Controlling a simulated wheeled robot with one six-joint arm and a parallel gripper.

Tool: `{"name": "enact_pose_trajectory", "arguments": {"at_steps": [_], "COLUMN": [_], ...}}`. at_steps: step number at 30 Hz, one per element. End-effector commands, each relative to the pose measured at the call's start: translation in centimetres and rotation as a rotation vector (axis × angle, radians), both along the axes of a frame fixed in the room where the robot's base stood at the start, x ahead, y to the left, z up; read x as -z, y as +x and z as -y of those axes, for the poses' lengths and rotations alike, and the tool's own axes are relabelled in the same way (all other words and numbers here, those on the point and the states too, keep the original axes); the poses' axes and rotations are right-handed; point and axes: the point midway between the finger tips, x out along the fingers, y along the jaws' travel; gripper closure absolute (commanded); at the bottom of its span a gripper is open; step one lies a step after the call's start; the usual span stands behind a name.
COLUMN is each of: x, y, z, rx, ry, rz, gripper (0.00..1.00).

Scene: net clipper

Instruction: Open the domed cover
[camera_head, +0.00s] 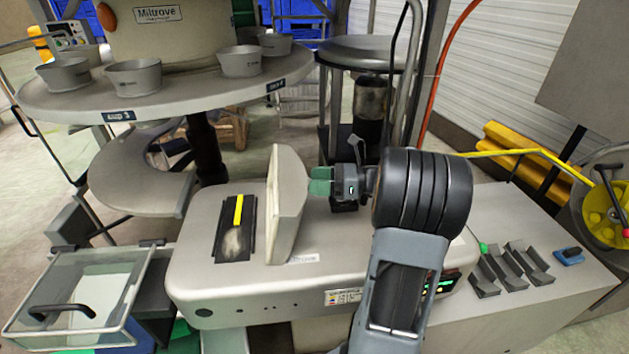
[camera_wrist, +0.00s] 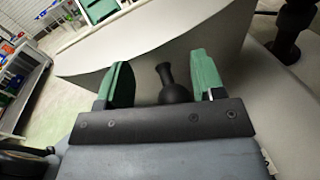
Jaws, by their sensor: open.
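The domed cover (camera_head: 287,205) is a pale beige shell on top of the beige machine (camera_head: 235,285). It stands raised, nearly upright, and the machine top left of it is exposed. A pale curved surface, apparently the cover, also fills the upper middle of the wrist view (camera_wrist: 150,48). My gripper (camera_head: 320,182) is just right of the cover, with green fingertips pointing at it. In the wrist view my gripper (camera_wrist: 160,82) is open. A black knob (camera_wrist: 174,86) shows between its fingers, not gripped. Whether the fingertips touch the cover is unclear.
A black plate with a yellow strip (camera_head: 238,212) lies on the machine top. A clear-lidded tray (camera_head: 85,300) is at the lower left. A round table with metal cups (camera_head: 134,78) stands behind. Small grey holders (camera_head: 513,268) sit on the right bench.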

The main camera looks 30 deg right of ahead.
Motion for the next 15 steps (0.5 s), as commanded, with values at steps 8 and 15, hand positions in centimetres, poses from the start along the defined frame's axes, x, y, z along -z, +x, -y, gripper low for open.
{"name": "enact_pose_trajectory", "arguments": {"at_steps": [8,15], "x": [-0.1,-0.4], "y": [-2.9,-5.3], "z": [4.7,8.3], "rx": [0.006,0.005], "ry": [0.001,0.001], "rz": [0.001,0.001], "gripper": [0.38,0.38]}}
